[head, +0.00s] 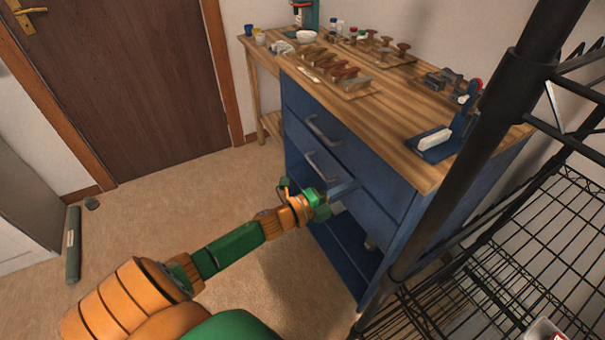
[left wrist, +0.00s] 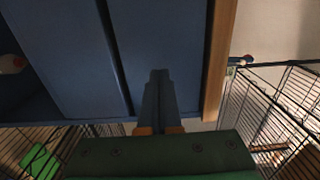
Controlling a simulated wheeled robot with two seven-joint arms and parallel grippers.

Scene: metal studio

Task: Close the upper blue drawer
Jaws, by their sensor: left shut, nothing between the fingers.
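The upper blue drawer (head: 345,145) is the top front of a blue cabinet under a wooden top, with a silver handle (head: 325,131). It looks flush or nearly so; I cannot tell if a small gap is left. In the left wrist view its plain blue front (left wrist: 180,40) lies between the wooden edge and a dark seam. My left gripper (head: 350,187) is shut and empty, its fingers pointing at the front near its right end. The fingertips (left wrist: 158,75) look close to or touching the front; contact is unclear. My right gripper is not in view.
A second blue drawer with a handle (head: 322,166) lies below, above an open lower compartment (head: 345,245). A black wire rack (head: 490,260) stands close at the right. Tools and several small objects lie on the wooden worktop (head: 390,110).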

